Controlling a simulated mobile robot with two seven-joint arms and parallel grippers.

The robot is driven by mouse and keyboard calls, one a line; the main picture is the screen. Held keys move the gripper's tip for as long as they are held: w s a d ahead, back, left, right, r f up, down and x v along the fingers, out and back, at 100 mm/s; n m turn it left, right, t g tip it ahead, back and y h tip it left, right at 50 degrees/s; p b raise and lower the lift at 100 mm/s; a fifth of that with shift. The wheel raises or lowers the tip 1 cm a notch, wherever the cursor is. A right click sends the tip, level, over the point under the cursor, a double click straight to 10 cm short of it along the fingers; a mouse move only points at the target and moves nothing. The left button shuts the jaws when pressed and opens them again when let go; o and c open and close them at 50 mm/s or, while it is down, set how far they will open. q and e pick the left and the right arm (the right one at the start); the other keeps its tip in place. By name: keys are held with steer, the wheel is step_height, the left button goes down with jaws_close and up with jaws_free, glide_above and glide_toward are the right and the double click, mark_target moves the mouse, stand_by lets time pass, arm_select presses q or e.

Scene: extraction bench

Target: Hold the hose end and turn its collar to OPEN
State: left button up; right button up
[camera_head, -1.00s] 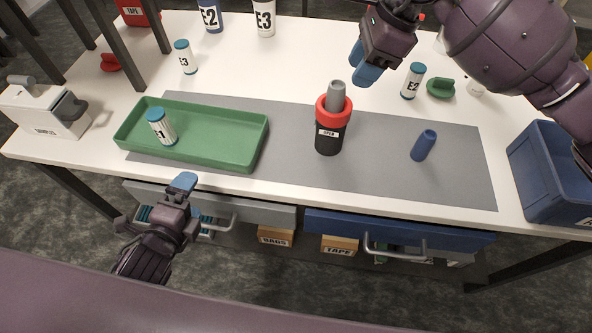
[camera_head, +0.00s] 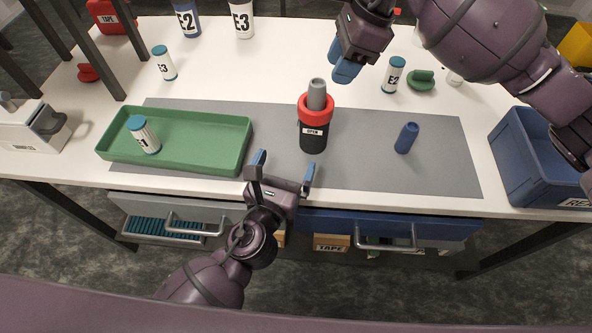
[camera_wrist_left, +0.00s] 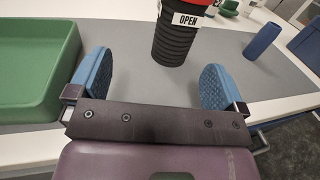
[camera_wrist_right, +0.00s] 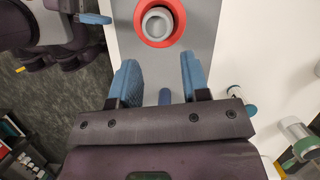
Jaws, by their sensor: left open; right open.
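The hose end stands upright on the grey mat: a black ribbed body (camera_head: 313,137), a red collar (camera_head: 316,107) and a grey tip (camera_head: 317,92). An OPEN label shows on its front below the red ring. In the left wrist view the ribbed body (camera_wrist_left: 175,42) is ahead of the open fingers, with its top cut off. My left gripper (camera_head: 283,172) is open and empty, at the table's front edge, short of the hose end. My right gripper (camera_head: 345,70) is open and empty, above and behind it; the right wrist view shows the collar (camera_wrist_right: 146,38) from above, beyond the fingers.
A green tray (camera_head: 222,158) holding a vial marked 1 (camera_head: 144,135) lies left of the hose end. A blue cylinder (camera_head: 407,138) stands to its right on the grey mat (camera_head: 440,170). A blue bin (camera_head: 530,150) is at far right. Drawers hang under the front edge.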

mark_target(314, 129)
arm_select(q)
steer(key=shift+s+d+f, duration=0.15)
steer(key=shift+d+f, duration=0.1)
steer(key=shift+d, duration=0.3)
steer(key=shift+s+d+f, duration=0.15)
steer(key=shift+d+f, duration=0.1)
steer(key=shift+d, duration=0.3)
steer(key=shift+w+d+h, duration=0.15)
steer(key=shift+w+h, duration=0.05)
steer(key=shift+h, duration=0.1)
steer(key=x, duration=1.1)
steer(key=shift+w+f, duration=0.15)
steer(key=shift+w, duration=0.1)
steer(key=shift+c, duration=0.2)
steer(key=c, duration=1.1)
